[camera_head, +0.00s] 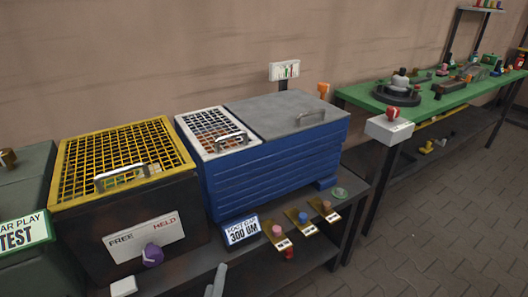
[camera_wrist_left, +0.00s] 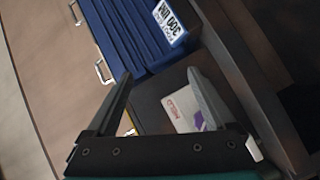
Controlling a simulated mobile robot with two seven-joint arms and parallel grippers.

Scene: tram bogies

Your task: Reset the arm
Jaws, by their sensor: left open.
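My left gripper (camera_wrist_left: 159,73) is open and empty in the left wrist view, with its two dark fingers spread apart. Between and beyond the fingers are the blue box and a white FREE/HELD plate (camera_wrist_left: 180,108). In the head view only a grey finger of my left gripper (camera_head: 216,281) shows at the bottom edge, in front of the bench. It appears apart from the boxes. The rest of the left arm is out of the head view. My right gripper is in neither view.
A black box with a yellow grid lid (camera_head: 75,165) and purple knob (camera_head: 152,255) stands beside a blue ribbed box (camera_head: 270,165). Small coloured knobs (camera_head: 303,217) line the bench front. A green-topped table (camera_head: 430,103) stands right. The paved floor (camera_head: 450,220) is clear.

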